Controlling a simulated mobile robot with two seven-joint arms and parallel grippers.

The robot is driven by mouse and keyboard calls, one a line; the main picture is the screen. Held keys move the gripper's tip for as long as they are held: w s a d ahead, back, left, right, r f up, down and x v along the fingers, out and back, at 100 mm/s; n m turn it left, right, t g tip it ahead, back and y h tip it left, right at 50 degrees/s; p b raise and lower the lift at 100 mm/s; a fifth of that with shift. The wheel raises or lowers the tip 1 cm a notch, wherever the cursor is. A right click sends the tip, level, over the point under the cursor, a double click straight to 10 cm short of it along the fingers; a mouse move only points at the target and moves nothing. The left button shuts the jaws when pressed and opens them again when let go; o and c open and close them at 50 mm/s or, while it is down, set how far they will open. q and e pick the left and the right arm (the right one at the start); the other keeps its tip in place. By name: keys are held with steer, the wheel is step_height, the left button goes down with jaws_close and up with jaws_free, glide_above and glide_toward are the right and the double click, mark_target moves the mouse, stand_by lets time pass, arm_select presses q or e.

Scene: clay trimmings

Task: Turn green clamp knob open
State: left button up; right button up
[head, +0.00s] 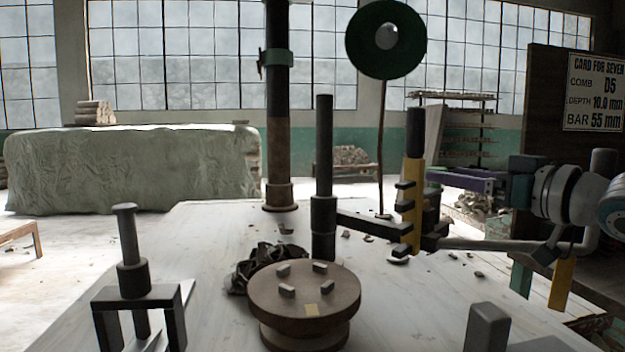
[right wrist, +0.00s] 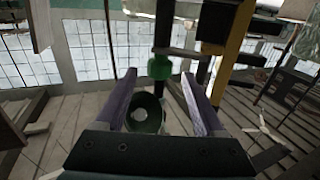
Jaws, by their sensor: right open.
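In the head view a green clamp collar (head: 277,58) sits high on the tall dark column, with a small dark piece at its left side. In the right wrist view a bright green piece (right wrist: 160,68) shows against a dark post, ahead of the fingers; I cannot tell whether it is the same part. My right gripper (head: 432,176) reaches in from the right, near the yellow upright bar. Its purple fingers (right wrist: 170,92) are apart and nothing shows gripped between them. A dark ring-like thing (right wrist: 147,113) shows beyond the fingers. My left gripper is not in view.
The yellow bar (head: 413,190) and black linkage stand beside my right gripper. A round wheel head (head: 305,290) with several small blocks is in front. A black bracket (head: 140,297) stands at left. A green disc (head: 405,55) tops a thin rod. A sign board (head: 592,93) stands at right.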

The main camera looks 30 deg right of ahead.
mark_target(436, 168)
steer(key=shift+w+b, duration=0.55)
steer(key=shift+w, duration=1.55)
jaws_close()
